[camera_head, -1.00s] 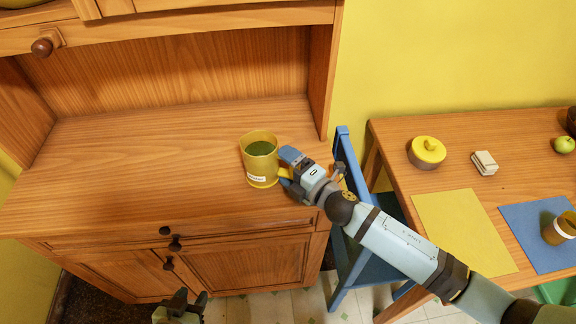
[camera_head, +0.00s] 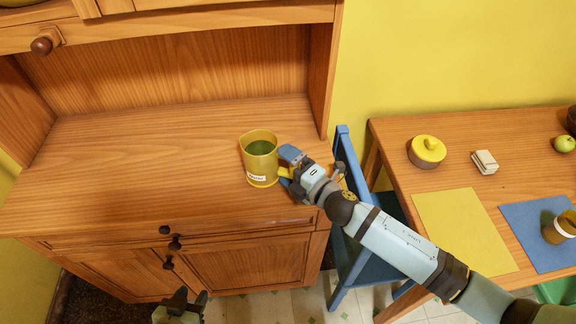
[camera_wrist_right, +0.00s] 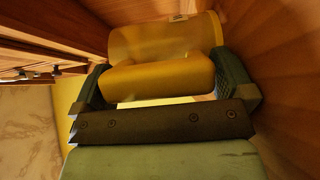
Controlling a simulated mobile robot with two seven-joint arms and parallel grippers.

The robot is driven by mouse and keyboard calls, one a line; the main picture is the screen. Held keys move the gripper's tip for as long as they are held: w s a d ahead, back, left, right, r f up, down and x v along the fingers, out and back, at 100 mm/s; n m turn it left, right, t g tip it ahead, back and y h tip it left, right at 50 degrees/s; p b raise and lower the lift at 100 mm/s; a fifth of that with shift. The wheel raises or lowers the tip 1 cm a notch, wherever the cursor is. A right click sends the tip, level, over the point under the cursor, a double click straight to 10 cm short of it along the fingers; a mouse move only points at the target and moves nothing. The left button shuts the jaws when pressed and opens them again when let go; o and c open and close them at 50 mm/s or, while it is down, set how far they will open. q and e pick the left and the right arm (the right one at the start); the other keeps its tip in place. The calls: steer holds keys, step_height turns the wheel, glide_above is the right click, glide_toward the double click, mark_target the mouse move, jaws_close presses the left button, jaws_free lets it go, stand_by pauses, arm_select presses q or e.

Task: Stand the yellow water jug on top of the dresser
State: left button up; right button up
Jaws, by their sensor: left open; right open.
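The yellow water jug (camera_head: 261,160) stands upright on the wooden dresser top (camera_head: 130,160), near its right end. It has a white label and a greenish inside. My right gripper (camera_head: 288,172) is at the jug's right side, by its handle. In the right wrist view the jug's yellow handle (camera_wrist_right: 158,77) lies between the two spread fingers of my right gripper (camera_wrist_right: 170,88), which is open. The jug body (camera_wrist_right: 180,38) is just beyond. My left gripper (camera_head: 181,305) is open and low at the bottom edge, in front of the dresser doors.
The dresser's right side panel (camera_head: 322,75) rises behind the jug. The dresser top left of the jug is clear.

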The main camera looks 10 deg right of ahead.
steer(key=shift+s, duration=0.1)
steer(key=shift+v, duration=3.95)
steer(key=shift+s+d+f, duration=0.1)
steer(key=shift+s+d, duration=0.2)
steer(key=b+v, duration=0.2)
steer(key=v, duration=1.1)
